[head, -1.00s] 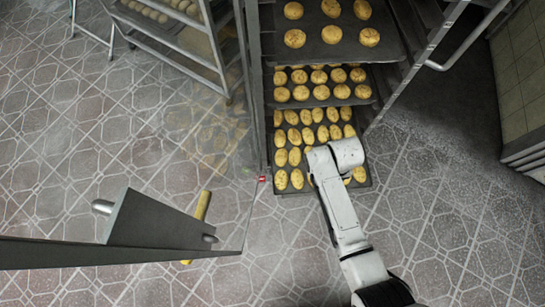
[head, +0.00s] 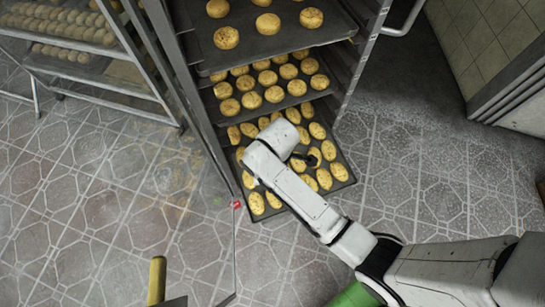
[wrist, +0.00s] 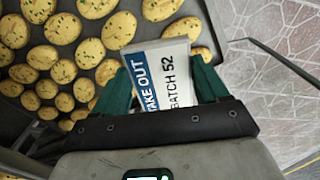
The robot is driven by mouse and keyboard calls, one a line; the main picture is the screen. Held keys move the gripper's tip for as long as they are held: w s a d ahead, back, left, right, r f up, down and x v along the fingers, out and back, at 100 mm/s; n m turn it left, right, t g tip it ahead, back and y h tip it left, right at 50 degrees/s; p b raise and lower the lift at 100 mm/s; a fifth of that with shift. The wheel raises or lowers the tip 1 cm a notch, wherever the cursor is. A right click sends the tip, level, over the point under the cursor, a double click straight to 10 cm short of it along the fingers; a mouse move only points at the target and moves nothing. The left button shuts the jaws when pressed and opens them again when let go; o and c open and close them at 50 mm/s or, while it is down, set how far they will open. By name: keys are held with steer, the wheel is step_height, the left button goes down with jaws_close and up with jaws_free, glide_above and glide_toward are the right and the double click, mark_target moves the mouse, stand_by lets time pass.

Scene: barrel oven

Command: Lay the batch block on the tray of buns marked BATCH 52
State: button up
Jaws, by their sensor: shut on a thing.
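The batch block (wrist: 178,72) is a white plate with a blue "TAKE OUT" band and the words "BATCH 52". My gripper (wrist: 163,76) is shut on it between two green fingers. In the wrist view, a dark tray (wrist: 212,28) of herb-flecked buns lies behind and beside the block; I cannot tell whether they touch. In the head view, my gripper (head: 304,160) is a small dark shape over the lowest visible bun tray (head: 347,187), and the block cannot be made out there. No batch mark is readable on any tray.
More bun trays stack above, including a wide upper tray (head: 275,46), inside a metal rack frame (head: 185,75). A red tag (head: 237,205) is near its lower corner. Another rack (head: 85,72) stands at left. A yellow bar (head: 157,280) is at bottom left. Tiled floor is clear on the right.

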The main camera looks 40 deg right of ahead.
steer(key=s+r+p, duration=0.3)
steer(key=s+p, duration=0.2)
steer(key=s, duration=0.9)
steer(key=w+f, duration=0.3)
steer(key=w, duration=0.1)
steer(key=w+f+b, duration=0.1)
steer(key=w+f, duration=0.2)
steer(key=w, duration=0.1)
steer(key=w+f, duration=0.3)
steer(key=w, duration=0.2)
steer(key=shift+d+f+b, duration=0.25)
steer(key=shift+d+b, duration=0.05)
steer(key=shift+b, duration=0.1)
steer(key=shift+w+f+b, duration=0.15)
steer(key=shift+f+b, duration=0.1)
steer(key=shift+f, duration=0.65)
steer(key=shift+w+f+b, duration=0.1)
steer(key=shift+f+b, duration=0.15)
steer(key=shift+f, duration=0.65)
steer(key=shift+f+b, duration=0.35)
steer(key=shift+f, duration=0.1)
steer(key=o, duration=1.1)
steer(key=shift+o, duration=0.2)
steer(key=shift+r, duration=0.2)
step_height(320, 180, up, 13)
steer(key=p, duration=0.3)
steer(key=shift+f, duration=0.2)
